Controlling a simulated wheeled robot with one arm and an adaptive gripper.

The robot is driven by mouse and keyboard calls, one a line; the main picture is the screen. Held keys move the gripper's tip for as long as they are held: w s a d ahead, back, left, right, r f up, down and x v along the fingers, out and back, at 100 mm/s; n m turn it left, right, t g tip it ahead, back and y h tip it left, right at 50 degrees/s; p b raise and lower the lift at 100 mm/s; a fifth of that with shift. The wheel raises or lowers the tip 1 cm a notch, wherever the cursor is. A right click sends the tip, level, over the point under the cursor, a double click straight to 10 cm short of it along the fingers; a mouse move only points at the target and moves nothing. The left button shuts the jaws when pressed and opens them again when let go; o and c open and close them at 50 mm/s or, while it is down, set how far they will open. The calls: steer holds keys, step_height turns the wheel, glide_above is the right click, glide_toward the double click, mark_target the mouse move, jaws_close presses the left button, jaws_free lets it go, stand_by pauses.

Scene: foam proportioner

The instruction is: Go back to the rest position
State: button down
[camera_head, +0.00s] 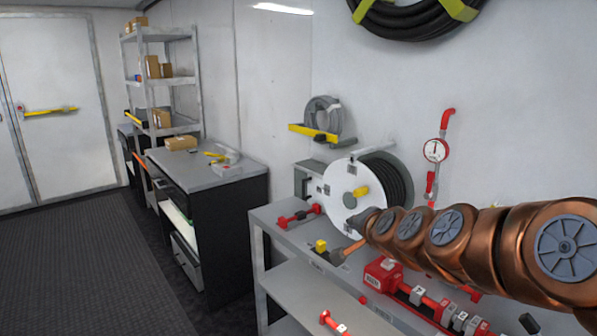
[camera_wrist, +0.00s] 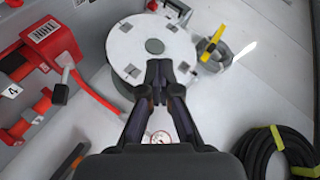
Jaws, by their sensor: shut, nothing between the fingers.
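My gripper (camera_wrist: 159,72) is shut and empty in the wrist view, its dark fingertips together in front of the white hose reel disc (camera_wrist: 128,50). A gap between fingertips and disc cannot be judged. In the head view my copper-coloured arm reaches in from the right, and its dark end overlaps the lower right of the reel (camera_head: 340,190); the fingers are not clear there.
A grey shelf bench (camera_head: 262,270) stands below, with red fittings (camera_head: 383,277) and a yellow-handled valve (camera_head: 321,246). A red pressure gauge (camera_head: 436,150) and a black hose coil (camera_head: 415,18) are on the wall. The dark floor (camera_head: 75,270) at left is clear.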

steer(key=s+a+f+n+g, duration=0.1)
steer(key=s+f+n+g, duration=0.15)
steer(key=s, duration=0.35)
steer(key=s+a+f+n+g+p, duration=0.1)
steer(key=s+f+n+g, duration=0.15)
steer(key=s, duration=0.45)
steer(key=s+a+f+n+g, duration=0.1)
steer(key=s+f+n+g, duration=0.1)
steer(key=s+f, duration=0.3)
steer(key=s+d+f+n+g+h, duration=0.1)
steer(key=s+d+g, duration=0.1)
steer(key=s, duration=0.6)
steer(key=s+d+f+n+g+p, duration=0.1)
steer(key=s+d+g, duration=0.2)
steer(key=s, duration=0.5)
steer(key=s+d+f+n+g+h, duration=0.1)
steer(key=s+d+g, duration=0.1)
steer(key=s, duration=0.7)
steer(key=shift+d+g+h, duration=0.3)
steer(key=shift+d+g, duration=0.1)
steer(key=shift+d, duration=0.15)
